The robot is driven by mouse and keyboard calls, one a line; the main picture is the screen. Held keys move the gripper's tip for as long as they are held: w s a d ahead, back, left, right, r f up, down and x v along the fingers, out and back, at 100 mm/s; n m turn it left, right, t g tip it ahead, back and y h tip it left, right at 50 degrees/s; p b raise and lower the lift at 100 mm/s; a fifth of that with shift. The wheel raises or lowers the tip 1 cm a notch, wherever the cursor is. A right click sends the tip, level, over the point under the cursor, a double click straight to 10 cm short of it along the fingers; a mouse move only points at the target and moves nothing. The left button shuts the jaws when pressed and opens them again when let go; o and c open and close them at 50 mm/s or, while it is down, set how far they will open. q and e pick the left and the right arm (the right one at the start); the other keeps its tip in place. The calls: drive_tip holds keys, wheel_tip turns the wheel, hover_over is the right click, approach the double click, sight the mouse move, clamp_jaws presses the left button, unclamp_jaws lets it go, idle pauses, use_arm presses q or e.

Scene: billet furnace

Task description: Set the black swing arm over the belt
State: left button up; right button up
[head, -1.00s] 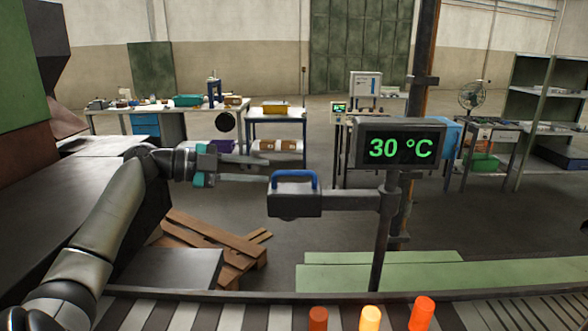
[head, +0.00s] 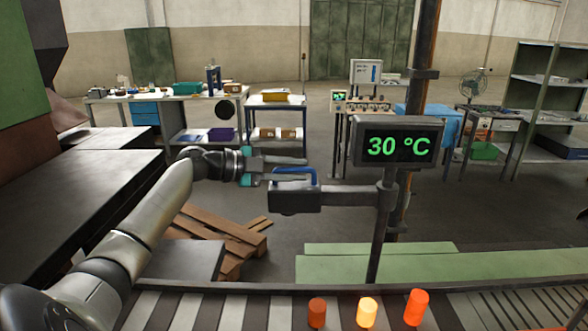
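The black swing arm (head: 345,196) reaches left from an upright post, with a dark box (head: 294,203) and a blue handle (head: 312,175) at its free end. It stands above the far side of the belt (head: 205,311), not over the slats in this view. My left gripper (head: 308,173) is open at the handle, one finger showing above the blue bar and one below it. Whether the fingers touch the handle cannot be told. My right gripper is out of view.
A display reading 30 °C (head: 397,147) is on the post. An orange-brown billet (head: 317,312), a yellow billet (head: 367,312) and an orange billet (head: 416,307) stand on the belt. Wooden planks (head: 220,236) lie beyond the belt at left.

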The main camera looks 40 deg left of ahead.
use_arm(q)
clamp_jaws()
idle(1.4)
